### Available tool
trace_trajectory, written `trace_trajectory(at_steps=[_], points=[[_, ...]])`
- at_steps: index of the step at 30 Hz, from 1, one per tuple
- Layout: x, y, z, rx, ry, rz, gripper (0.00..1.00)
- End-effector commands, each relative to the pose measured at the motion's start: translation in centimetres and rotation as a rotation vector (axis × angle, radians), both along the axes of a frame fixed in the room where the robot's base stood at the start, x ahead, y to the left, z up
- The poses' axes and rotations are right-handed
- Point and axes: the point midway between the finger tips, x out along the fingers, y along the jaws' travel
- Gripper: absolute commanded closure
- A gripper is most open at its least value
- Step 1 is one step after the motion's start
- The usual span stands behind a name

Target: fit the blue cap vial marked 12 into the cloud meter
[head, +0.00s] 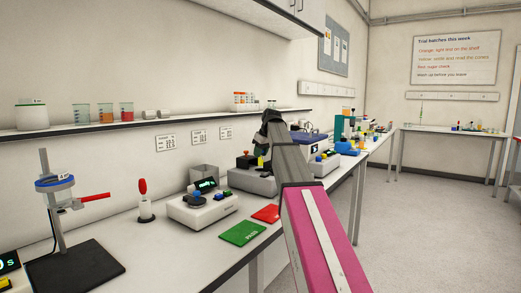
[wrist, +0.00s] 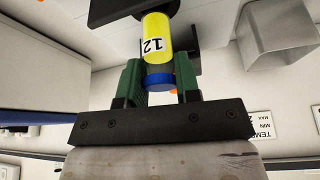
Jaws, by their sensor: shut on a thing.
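My gripper (wrist: 160,85) is shut on the vial with the blue cap (wrist: 158,79). The vial's yellow body (wrist: 157,40) carries a white label reading 12. The green fingers grip at the cap end, and the yellow end points away from the gripper toward a dark block (wrist: 112,10). Whether they touch cannot be told. In the head view my gripper (head: 267,140) is above a grey bench instrument (head: 252,181), with a bit of the yellow vial (head: 261,161) showing below it. This instrument may be the cloud meter; no name is readable. My arm hides part of the bench behind.
A white instrument with a lit display (head: 203,211) stands nearer, with a green mat (head: 242,233) and red mat (head: 266,214) beside it. A blue-topped instrument (head: 306,140) is farther along. A wall shelf (head: 160,122) runs above the bench.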

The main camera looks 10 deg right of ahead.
Motion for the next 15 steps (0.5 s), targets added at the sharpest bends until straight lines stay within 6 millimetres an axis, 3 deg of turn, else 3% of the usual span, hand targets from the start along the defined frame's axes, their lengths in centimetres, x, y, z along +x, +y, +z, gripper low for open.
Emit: trace_trajectory(at_steps=[5,15], points=[[-0.08,0.01,-1.25,0.0,0.0,0.0,0.93],[-0.01,-0.01,-1.13,0.0,0.0,0.001,0.93]])
